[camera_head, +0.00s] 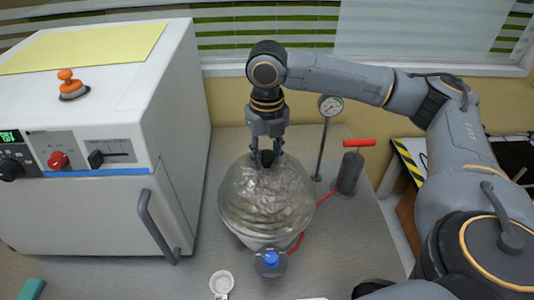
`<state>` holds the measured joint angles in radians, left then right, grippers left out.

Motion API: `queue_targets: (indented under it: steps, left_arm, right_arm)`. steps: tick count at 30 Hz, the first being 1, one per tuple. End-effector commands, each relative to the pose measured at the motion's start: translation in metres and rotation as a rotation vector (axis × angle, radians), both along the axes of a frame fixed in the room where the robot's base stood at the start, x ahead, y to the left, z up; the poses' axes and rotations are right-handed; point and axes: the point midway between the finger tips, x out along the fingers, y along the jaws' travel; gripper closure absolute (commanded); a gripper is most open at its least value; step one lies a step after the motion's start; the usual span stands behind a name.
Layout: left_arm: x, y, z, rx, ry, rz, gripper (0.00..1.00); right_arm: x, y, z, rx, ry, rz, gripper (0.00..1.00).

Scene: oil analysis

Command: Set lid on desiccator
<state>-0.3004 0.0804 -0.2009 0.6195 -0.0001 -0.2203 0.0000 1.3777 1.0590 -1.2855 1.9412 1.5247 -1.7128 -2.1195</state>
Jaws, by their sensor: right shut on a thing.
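The desiccator lid (265,197) is a clear, shiny glass dome with a dark knob on top. My right gripper (266,158) comes down from above and is shut on the knob. The desiccator base (262,240) shows only as a pale lower rim beneath the dome. The lid is over the base, but I cannot tell from this angle whether it is touching or slightly above it. My left gripper is not in view.
A white oven (110,130) stands on the left. A pressure gauge (330,105) on a post and a red-handled pump (350,170) stand behind right. The bench is clear at front right.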

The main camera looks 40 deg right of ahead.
Motion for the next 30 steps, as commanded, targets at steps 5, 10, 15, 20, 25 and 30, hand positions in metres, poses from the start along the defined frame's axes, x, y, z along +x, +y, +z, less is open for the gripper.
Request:
queue_targets:
  steps: [5,10,15,20,25,30]
  left_arm:
    - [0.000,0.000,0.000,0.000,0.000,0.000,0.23]
    - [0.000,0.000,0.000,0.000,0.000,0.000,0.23]
    - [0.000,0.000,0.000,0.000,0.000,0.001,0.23]
    - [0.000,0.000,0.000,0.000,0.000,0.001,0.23]
    - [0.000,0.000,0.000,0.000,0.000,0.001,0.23]
    - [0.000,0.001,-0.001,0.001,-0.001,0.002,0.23]
  right_arm:
    - [0.000,0.000,-0.003,0.001,-0.002,0.000,1.00]
    - [0.001,0.000,-0.006,0.001,-0.003,0.000,1.00]
    - [0.001,0.000,-0.009,0.001,-0.003,0.000,1.00]
    - [0.001,0.000,-0.009,0.001,-0.003,0.000,0.40]
    - [0.000,0.000,-0.009,0.001,-0.002,0.000,0.40]
    - [0.000,0.000,-0.007,0.000,0.000,0.000,0.40]
